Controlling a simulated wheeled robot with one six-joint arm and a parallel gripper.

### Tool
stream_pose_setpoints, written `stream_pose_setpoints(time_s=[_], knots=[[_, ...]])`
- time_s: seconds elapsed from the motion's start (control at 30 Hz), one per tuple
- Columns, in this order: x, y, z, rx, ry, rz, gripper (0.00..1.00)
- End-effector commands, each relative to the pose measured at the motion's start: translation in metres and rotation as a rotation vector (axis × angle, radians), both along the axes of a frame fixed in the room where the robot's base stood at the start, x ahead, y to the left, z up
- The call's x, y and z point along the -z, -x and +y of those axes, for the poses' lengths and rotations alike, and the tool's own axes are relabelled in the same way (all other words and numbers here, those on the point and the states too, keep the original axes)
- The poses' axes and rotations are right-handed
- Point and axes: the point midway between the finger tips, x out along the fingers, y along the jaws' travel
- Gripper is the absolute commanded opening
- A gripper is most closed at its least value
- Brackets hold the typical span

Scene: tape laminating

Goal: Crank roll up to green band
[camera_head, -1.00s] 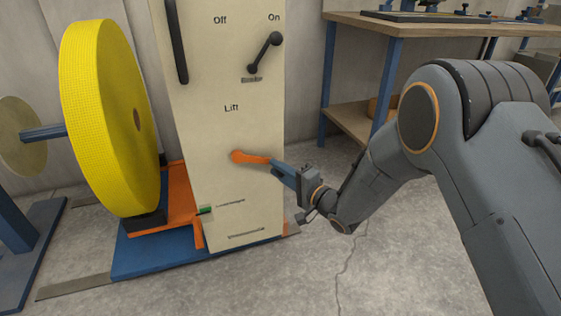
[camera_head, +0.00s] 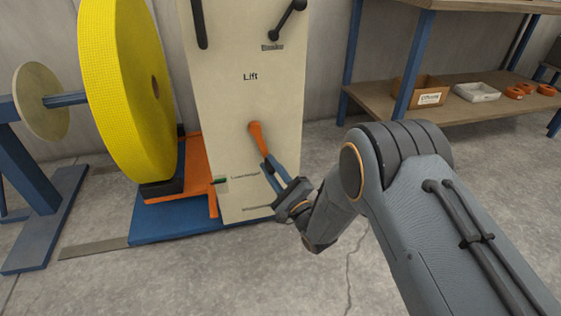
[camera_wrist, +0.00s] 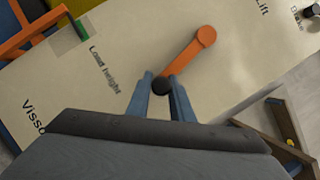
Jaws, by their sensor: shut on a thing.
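The orange lift crank (camera_head: 257,138) is on the cream machine panel below the word "Lift". It points down and slightly right in the head view. My gripper (camera_head: 272,168) is shut on the dark knob at the crank's free end. The wrist view shows the orange crank arm (camera_wrist: 185,60) and the black knob (camera_wrist: 162,86) between my fingertips (camera_wrist: 162,88). The yellow roll (camera_head: 125,90) stands upright left of the panel, above an orange carriage (camera_head: 195,168). The green band (camera_head: 220,181) is at the panel's lower left edge, beside small lettering; it also shows in the wrist view (camera_wrist: 80,28).
A blue base plate (camera_head: 170,226) lies under the machine. A blue stand (camera_head: 40,215) with a round disc (camera_head: 42,100) is at left. A workbench shelf (camera_head: 470,115) with a box (camera_head: 418,92) stands at back right. Floor at right is clear.

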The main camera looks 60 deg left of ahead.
Motion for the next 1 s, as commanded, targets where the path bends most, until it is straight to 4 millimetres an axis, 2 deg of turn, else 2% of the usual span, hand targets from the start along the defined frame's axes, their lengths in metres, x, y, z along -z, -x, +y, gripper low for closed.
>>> stream_pose_setpoints(time_s=[0.03,0.1,0.4,1.0], knots=[[0.006,0.013,0.002,-0.012,0.011,-0.002,0.0],[0.006,0.02,0.004,-0.015,0.01,-0.003,0.0],[0.006,0.039,0.009,-0.016,0.007,-0.006,0.0],[0.004,0.045,0.012,-0.015,0.003,-0.008,0.0]])
